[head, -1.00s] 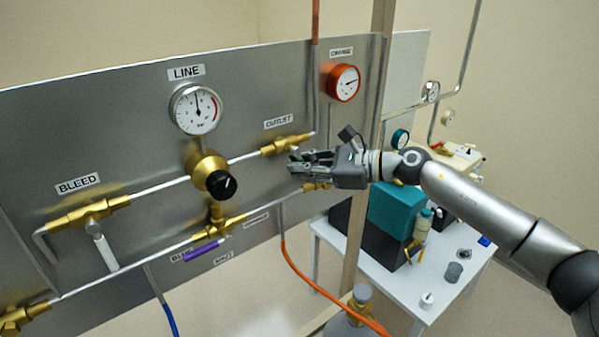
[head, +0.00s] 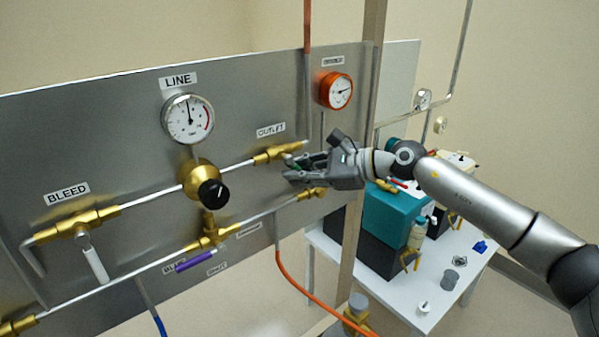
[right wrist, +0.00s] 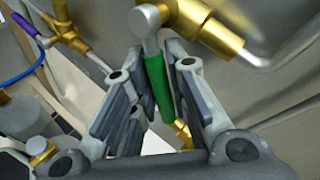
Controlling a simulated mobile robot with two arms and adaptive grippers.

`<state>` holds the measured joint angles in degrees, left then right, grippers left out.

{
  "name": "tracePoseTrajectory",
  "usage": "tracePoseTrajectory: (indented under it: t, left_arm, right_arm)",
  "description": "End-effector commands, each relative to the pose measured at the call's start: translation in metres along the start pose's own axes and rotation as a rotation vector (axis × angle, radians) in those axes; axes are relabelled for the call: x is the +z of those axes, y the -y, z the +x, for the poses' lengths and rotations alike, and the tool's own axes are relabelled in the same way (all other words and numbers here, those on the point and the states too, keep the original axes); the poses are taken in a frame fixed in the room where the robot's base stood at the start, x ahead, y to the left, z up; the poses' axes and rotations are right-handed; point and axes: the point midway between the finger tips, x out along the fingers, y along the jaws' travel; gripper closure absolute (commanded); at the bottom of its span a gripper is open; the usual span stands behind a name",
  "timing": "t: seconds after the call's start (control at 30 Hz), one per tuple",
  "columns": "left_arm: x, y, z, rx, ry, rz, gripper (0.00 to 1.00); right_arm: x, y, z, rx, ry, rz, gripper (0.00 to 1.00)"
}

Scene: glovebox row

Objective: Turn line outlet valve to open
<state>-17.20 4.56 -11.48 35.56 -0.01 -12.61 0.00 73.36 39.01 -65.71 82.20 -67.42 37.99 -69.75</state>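The brass line outlet valve (head: 278,152) sits on the grey panel under the OUTLET label (head: 271,130). In the right wrist view its brass body (right wrist: 215,38) is at the top, with a silver stem and a green lever handle (right wrist: 160,88) hanging from it. My right gripper (head: 290,168) is at the valve, its fingers pointing left in the head view. In the wrist view the fingers (right wrist: 157,85) are apart, with the green handle between them. I cannot tell whether either finger touches it. The fingers hide most of the handle in the head view. My left gripper is not in view.
The LINE gauge (head: 188,118) and black-knobbed regulator (head: 205,188) are left of the valve. The bleed valve (head: 82,224) has a white handle. A lower pipe with a purple handle (head: 195,262) runs below. A frame post (head: 357,190) and white table (head: 435,290) are at right.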

Motion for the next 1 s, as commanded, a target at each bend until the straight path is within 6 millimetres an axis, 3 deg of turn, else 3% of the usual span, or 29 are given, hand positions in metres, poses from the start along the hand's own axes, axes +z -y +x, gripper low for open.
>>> tracePoseTrajectory:
  t: [0.1, 0.47, 1.0]
  left_arm:
    - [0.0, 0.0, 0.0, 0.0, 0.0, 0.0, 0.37]
    - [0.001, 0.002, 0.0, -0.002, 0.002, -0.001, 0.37]
    - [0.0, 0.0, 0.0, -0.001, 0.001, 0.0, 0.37]
  right_arm:
    - [0.0, 0.0, 0.0, 0.0, 0.0, 0.0, 0.66]
    - [0.0, 0.001, -0.003, -0.003, 0.001, 0.0, 0.66]
    - [-0.001, 0.0, -0.072, -0.001, -0.001, 0.001, 0.66]
